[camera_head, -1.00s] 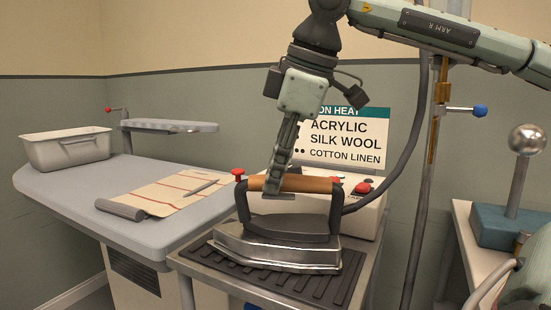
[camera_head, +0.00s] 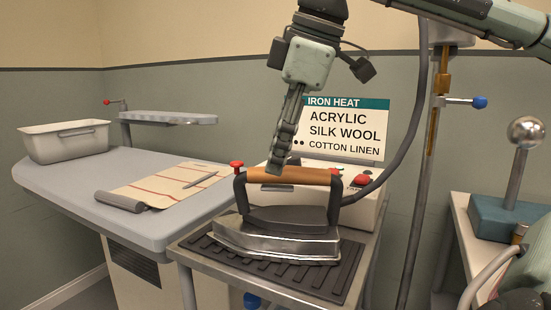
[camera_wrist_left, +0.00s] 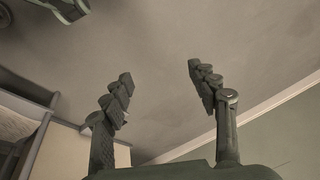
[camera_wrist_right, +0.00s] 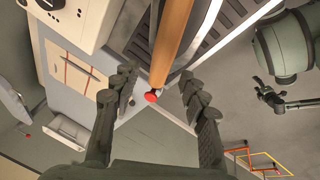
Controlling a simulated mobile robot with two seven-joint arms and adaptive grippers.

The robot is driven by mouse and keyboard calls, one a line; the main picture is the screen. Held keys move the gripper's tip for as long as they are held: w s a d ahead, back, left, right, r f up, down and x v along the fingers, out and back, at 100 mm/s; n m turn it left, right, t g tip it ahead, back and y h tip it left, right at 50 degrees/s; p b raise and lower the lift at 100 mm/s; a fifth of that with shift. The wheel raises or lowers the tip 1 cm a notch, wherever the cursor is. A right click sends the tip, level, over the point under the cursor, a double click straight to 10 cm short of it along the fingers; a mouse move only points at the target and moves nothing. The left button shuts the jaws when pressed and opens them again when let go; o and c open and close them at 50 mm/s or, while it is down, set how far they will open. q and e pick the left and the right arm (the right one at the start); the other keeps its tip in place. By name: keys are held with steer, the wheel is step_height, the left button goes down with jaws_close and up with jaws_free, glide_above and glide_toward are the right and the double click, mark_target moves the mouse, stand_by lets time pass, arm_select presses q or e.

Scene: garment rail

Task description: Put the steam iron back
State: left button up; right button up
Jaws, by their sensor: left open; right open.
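The steam iron (camera_head: 280,242) has a metal sole, dark body and brown wooden handle (camera_head: 310,175). It rests flat on the black ribbed mat (camera_head: 325,282) of a metal stand. My right gripper (camera_head: 280,165) comes down from above, with its fingertips at the top of the handle in the head view. The right wrist view shows this gripper (camera_wrist_right: 160,82) open, with the handle (camera_wrist_right: 172,40) beyond and between its fingers; I cannot tell whether they touch.
A white control box (camera_head: 366,208) with red knobs stands behind the iron, below the heat sign (camera_head: 346,130). A dark hose runs up at the right. The ironing table (camera_head: 80,190) at left holds a grey bin (camera_head: 65,145) and a striped cloth (camera_head: 165,188).

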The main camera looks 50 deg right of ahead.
steer(key=v, duration=0.9)
steer(key=shift+r, duration=0.3)
